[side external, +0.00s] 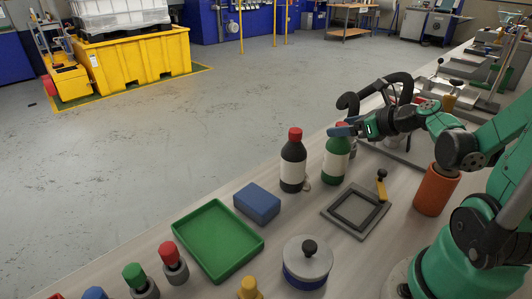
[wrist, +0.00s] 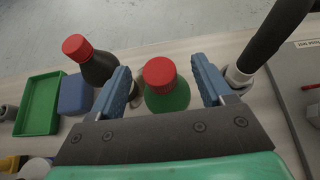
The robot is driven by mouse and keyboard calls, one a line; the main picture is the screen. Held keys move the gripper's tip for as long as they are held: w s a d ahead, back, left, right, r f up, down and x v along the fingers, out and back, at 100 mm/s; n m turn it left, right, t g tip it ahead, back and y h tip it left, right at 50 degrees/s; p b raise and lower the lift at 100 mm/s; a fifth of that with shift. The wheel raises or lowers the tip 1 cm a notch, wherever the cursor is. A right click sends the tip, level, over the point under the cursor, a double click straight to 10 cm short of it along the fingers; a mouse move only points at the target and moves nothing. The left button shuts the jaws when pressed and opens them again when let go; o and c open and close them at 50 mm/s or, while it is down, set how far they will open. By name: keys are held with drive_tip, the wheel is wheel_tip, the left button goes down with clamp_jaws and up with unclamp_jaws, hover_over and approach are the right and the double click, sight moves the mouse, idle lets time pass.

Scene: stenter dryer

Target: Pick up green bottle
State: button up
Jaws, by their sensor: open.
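The green bottle (side external: 336,160) with a red cap and white label stands upright on the bench in the side external view. In the wrist view the green bottle (wrist: 168,92) shows from above between the two blue fingers. My gripper (side external: 345,130) is open at the height of the bottle's cap, with the fingers on either side of it. In the wrist view my gripper (wrist: 168,84) has a gap on both sides of the bottle. Whether a finger touches it cannot be told. The lower part of the bottle is hidden in the wrist view.
A dark bottle (side external: 293,163) with a red cap stands close to the left. A blue block (side external: 257,203), a green tray (side external: 217,240), a square frame (side external: 356,208) and a lidded pot (side external: 307,263) lie nearer. A black hose (wrist: 270,40) is close on the right.

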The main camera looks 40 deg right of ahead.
drive_tip(key=shift+x, duration=1.45)
clamp_jaws()
idle(0.5)
